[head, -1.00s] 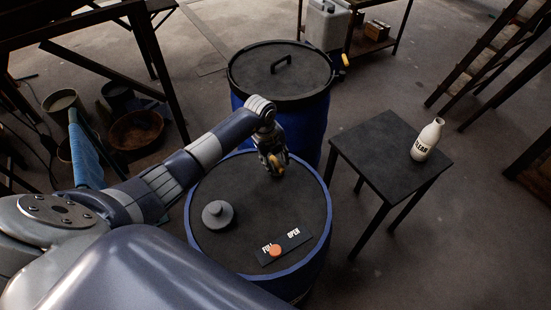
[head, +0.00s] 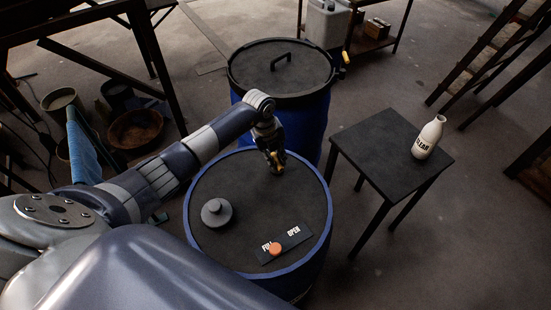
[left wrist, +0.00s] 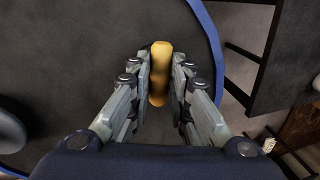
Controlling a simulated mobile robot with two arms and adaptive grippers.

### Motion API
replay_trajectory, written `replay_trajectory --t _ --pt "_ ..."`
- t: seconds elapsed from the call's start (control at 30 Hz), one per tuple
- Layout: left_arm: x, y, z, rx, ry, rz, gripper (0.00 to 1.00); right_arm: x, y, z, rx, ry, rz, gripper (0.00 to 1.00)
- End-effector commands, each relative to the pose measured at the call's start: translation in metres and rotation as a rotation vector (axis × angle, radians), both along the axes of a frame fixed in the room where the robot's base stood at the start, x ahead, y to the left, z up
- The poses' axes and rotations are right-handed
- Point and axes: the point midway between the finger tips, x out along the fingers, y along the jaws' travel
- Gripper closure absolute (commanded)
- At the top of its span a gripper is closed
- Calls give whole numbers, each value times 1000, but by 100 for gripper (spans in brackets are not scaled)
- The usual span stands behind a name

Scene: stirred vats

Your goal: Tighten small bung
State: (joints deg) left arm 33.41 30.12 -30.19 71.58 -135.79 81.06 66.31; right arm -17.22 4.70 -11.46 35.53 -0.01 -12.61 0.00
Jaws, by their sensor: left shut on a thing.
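The small bung (left wrist: 160,62) is yellow and shows between the fingers in the left wrist view. My left gripper (left wrist: 160,78) is shut on it, one finger on each side. In the head view, my left gripper (head: 276,166) points down at the far part of the near blue drum's dark lid (head: 255,205), and only a bit of yellow shows at its fingertips. The fingers hide the bung's base, so I cannot tell how it sits in the lid. My right gripper is not in view.
A large grey bung (head: 217,212) and a plate marked OPEN (head: 293,240) with an orange knob (head: 275,249) are on the same lid. Another lidded blue drum (head: 310,125) stands behind. A dark table (head: 375,145) with a white bottle (head: 428,138) stands right.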

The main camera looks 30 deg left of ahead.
Motion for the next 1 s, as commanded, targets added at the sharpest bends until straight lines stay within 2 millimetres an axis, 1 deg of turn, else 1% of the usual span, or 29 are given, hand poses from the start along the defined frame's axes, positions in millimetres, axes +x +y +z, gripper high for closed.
replay_trajectory --t 0.03,1.0 --pt "1 2 -3 3 -1 -34 100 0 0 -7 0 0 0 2" --pt "6 1 -4 1 -1 -943 100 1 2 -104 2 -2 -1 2"
